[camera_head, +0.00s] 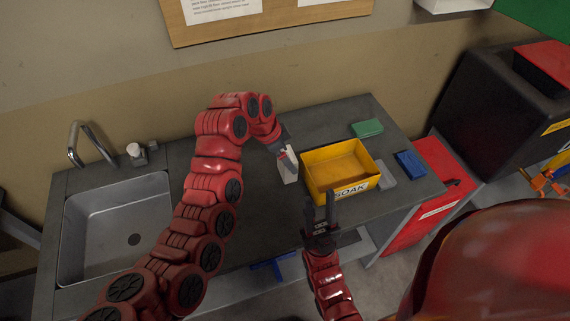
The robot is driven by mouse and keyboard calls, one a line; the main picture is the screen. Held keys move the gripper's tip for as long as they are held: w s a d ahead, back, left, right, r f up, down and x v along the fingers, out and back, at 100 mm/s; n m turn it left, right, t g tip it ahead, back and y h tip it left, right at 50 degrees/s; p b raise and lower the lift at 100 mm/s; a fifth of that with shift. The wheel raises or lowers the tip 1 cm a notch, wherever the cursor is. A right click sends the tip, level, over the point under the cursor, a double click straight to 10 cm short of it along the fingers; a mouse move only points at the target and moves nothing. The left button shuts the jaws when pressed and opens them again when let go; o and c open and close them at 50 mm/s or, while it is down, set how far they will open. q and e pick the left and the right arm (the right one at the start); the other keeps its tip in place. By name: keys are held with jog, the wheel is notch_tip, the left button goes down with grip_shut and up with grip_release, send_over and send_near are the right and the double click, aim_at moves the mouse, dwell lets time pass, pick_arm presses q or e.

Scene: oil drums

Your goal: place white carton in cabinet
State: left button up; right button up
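A small white carton (290,175) with a bit of red near its top is on or just above the grey counter, left of the yellow bin. My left gripper (285,149) reaches down at the carton's top and overlaps it. Its fingers are partly hidden, so I cannot tell whether they grip the carton. My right gripper (319,205) is open and empty, with its two dark fingers apart, in front of the yellow bin near the counter's front edge. A red cabinet (428,190) with a white label stands at the counter's right end; its inside is not visible.
The yellow SOAK bin (322,179) stands open on the counter (245,225). A green block (367,128), a blue block (410,164) and a grey piece (383,174) lie around it. A sink (110,225) is at left. The counter's middle is mostly clear.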

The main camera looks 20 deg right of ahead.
pick_arm(q)
jog(key=shift+w+a, duration=0.1)
jog(key=shift+w, duration=0.6)
jog(key=shift+f+p, duration=0.55)
jog(key=shift+f, duration=1.2)
jog(key=shift+f, duration=0.2)
jog(key=o, duration=1.1)
